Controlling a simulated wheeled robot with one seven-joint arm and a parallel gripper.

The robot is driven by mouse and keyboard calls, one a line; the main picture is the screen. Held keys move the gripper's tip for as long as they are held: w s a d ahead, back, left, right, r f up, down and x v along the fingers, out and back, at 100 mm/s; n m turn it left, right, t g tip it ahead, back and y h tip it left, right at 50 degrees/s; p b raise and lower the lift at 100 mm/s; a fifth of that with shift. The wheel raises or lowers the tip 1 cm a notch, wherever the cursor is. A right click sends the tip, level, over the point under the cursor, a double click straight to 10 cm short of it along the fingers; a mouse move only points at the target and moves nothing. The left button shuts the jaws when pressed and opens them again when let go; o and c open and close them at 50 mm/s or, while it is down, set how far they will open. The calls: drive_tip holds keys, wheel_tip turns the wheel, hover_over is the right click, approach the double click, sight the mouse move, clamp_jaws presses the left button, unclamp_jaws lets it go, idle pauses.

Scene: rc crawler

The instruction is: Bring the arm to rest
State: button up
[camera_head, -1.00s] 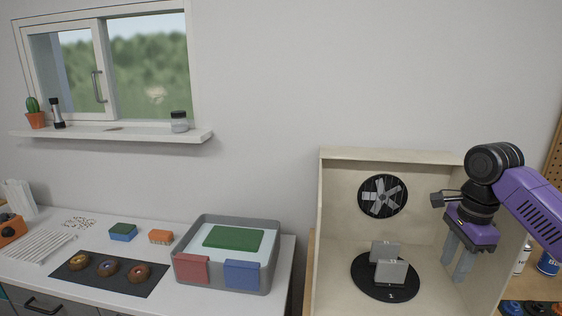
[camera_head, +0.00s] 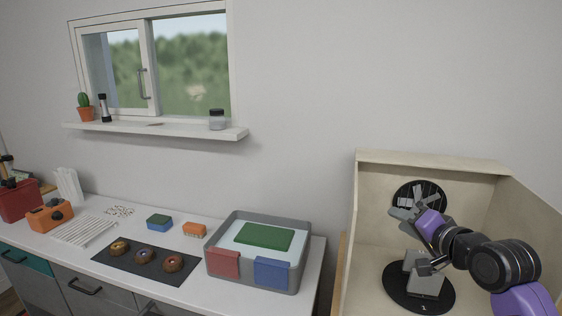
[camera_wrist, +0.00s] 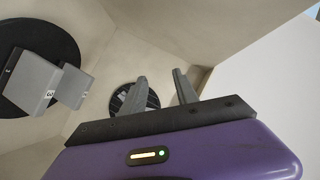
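My gripper (camera_head: 411,205) is at the mouth of a pale open-fronted box (camera_head: 420,158), above the black turntable (camera_head: 437,304). Its purple body tilts, with the fingers pointing up and left in the head view, overlapping the round black fan (camera_head: 432,190) on the back wall. In the wrist view the two grey fingers (camera_wrist: 159,78) stand apart with nothing between them. The fan shows partly behind them there. My arm's dark joints and purple link reach in from the lower right of the head view.
Grey blocks (camera_head: 425,284) stand on the turntable below my gripper, partly hidden by my arm. The box's right wall (camera_head: 535,215) is close to my arm. Left of the box, a white counter holds a grey tub (camera_head: 302,262), a dark mat (camera_head: 112,264) with doughnuts and an orange device (camera_head: 42,219).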

drive_tip(key=s+a+f+n+h, duration=0.1)
drive_tip(key=s+f, duration=0.4)
drive_tip(key=s, duration=1.3)
drive_tip(key=s+a+f+n+h, duration=0.1)
drive_tip(key=s+a+f+n, duration=0.3)
drive_tip(key=s, duration=1.5)
drive_tip(key=s+a+f+n, duration=0.3)
drive_tip(key=s+f, duration=0.4)
drive_tip(key=s, duration=1.1)
drive_tip(key=shift+s+a+h, duration=0.35)
drive_tip(key=shift+a+h, duration=0.05)
drive_tip(key=shift+a, duration=0.25)
